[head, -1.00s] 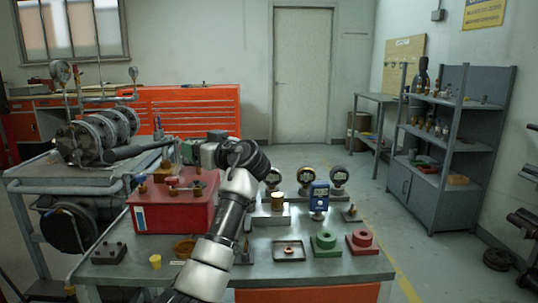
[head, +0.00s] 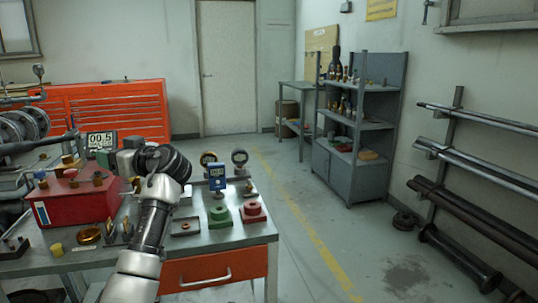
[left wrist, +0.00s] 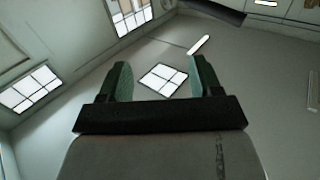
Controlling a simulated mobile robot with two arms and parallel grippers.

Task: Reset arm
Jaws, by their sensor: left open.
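My left arm (head: 150,225) rises from the bottom of the head view, over the front of the workbench. Its dark wrist is bent, and the left gripper (head: 127,160) points left and away above the bench, beside the red box. Its fingertips are hard to make out there. In the left wrist view the two green-grey fingers of the left gripper (left wrist: 158,80) stand wide apart with nothing between them. Beyond them are a plain grey surface and bright window-like panels. My right gripper is in neither view.
The workbench (head: 215,238) holds a red box (head: 75,205), a digital display (head: 101,140), gauges, a blue meter (head: 217,177), and green (head: 220,217) and red (head: 252,212) flanged parts. A grey shelf (head: 350,175) and pipe rack (head: 445,150) stand right.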

